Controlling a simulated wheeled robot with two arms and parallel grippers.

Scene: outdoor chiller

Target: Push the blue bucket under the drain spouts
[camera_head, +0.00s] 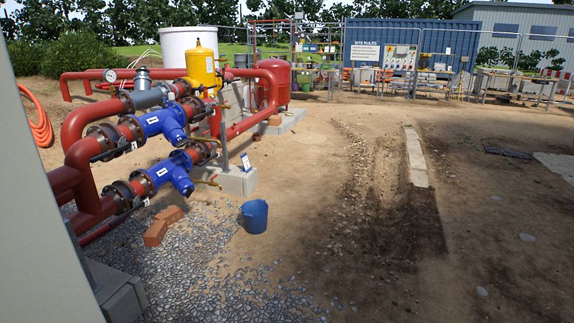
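The blue bucket (255,217) stands upright on the ground, at the edge of the gravel patch, to the right of the red pipework. The pipework carries an upper blue strainer or valve body (165,122) and a lower one (172,172). Their angled ends point down and right, and may be the drain spouts; I cannot tell. A small brass outlet (208,181) shows near the lower one, above and left of the bucket. The bucket is apart from the pipes and not beneath them. Neither of my grippers is in view.
Orange-red bricks (158,229) lie on the gravel (215,270) left of the bucket. A concrete block (236,181) supports a post behind it. A grey cabinet (40,200) fills the left edge. Open dirt (330,240) lies to the right, with a pale concrete strip (415,157).

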